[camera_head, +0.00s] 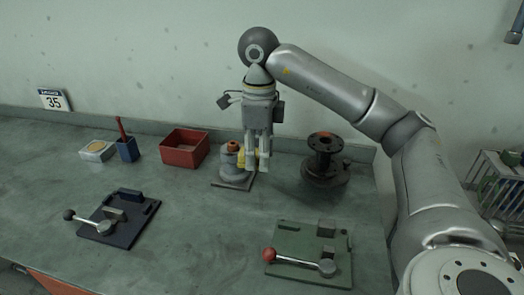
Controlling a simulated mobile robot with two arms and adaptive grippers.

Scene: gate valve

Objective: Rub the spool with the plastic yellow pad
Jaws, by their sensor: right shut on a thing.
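The spool (325,145) is dark, with flanges at top and bottom, and stands upright right of centre near the back of the bench. My right gripper (257,165) points down, left of the spool and apart from it. It is shut on a small yellow thing (241,158), which looks like the yellow pad and is partly hidden by the fingers. The pad is beside a grey fitting with an orange top (231,163); I cannot tell whether they touch. My left gripper is not in view.
A red bin (185,148), a blue cup (127,149) and a white tray with a pale yellow inside (97,151) stand at the back left. A dark plate with a lever (118,216) and a green plate with a red-knobbed lever (309,253) lie nearer. The middle bench is clear.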

